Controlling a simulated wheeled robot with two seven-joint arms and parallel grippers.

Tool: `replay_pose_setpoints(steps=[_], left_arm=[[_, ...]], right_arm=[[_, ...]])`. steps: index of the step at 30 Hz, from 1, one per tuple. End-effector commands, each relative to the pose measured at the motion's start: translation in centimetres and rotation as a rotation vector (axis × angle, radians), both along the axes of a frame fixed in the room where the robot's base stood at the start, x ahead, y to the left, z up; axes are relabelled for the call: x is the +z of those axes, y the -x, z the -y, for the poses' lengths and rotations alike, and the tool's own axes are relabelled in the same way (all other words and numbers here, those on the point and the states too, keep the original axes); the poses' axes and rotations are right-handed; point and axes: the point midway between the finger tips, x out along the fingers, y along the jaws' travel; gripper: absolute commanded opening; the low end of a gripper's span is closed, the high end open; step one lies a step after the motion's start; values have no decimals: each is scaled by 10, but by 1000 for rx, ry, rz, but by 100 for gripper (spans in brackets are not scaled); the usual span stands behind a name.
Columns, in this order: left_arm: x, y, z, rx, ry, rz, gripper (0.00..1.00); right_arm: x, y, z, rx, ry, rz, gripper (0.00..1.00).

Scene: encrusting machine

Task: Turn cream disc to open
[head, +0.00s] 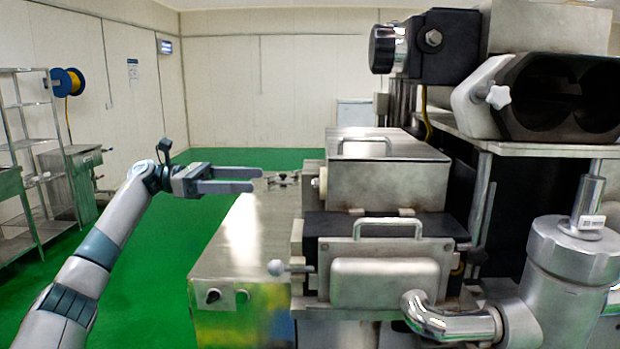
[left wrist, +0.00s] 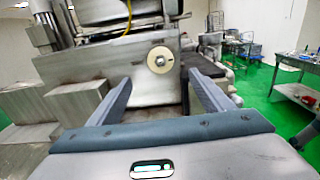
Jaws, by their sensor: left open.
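The cream disc (left wrist: 160,59) is a round, pale knob with a dark centre on the machine's side face. In the left wrist view it lies ahead, between my two fingers. In the head view the cream disc (head: 323,184) shows edge-on at the left side of the upper metal box (head: 385,185). My left gripper (head: 257,180) is open and empty, to the left of the disc with a gap between. Its two fingers point right towards the disc. In the left wrist view the left gripper (left wrist: 161,85) shows both fingers spread apart. My right gripper is not in view.
A lower steel cabinet (head: 235,245) stands below the left gripper. A ball-ended lever (head: 276,267) sticks out left under the box. A bent steel pipe (head: 440,322) and cylinder (head: 572,258) stand at the right. The green floor (head: 150,260) at the left is open.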

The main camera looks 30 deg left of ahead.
Motion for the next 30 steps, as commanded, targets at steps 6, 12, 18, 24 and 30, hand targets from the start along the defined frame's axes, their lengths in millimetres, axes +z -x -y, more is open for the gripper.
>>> replay_pose_setpoints(steps=[6,12,18,24,30], left_arm=[[5,-19,33,-3,1,1,73],[5,-38,64,-4,2,0,73],[5,-57,94,-4,2,0,73],[4,-71,117,-1,1,0,73],[2,-77,127,-1,1,0,73]], right_arm=[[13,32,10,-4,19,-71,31],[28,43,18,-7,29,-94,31],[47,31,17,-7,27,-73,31],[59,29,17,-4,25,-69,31],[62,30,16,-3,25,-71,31]])
